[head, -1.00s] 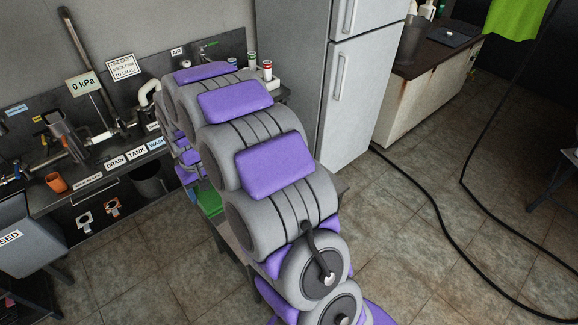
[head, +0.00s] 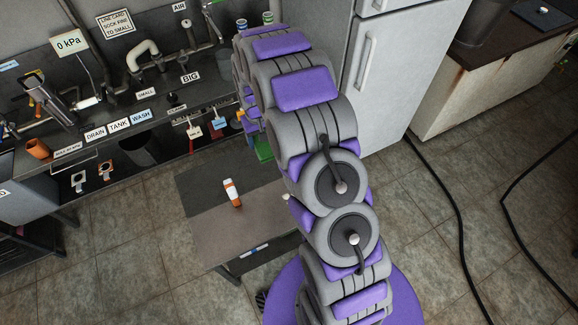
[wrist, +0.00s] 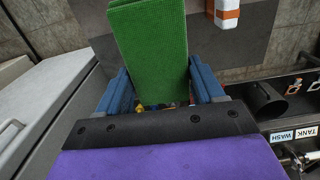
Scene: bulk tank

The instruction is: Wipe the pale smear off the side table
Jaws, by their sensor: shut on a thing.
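The side table (head: 240,245) stands low in the middle of the head view, with a dark grey section at its far side and a brownish section nearer. I cannot make out a pale smear on the parts that show; my arm hides its right side. My gripper (wrist: 162,85) has blue fingers and is shut on a green cloth or pad (wrist: 150,45). The green pad also shows in the head view (head: 263,149), beside the table's far right corner. It seems to be held above the table; contact cannot be told.
An orange-and-white bottle (head: 232,193) lies or stands on the table's dark section. A workbench (head: 120,140) with pipes and labels runs behind. A white fridge (head: 380,90) stands right of my arm. Black hoses (head: 450,200) cross the floor at right.

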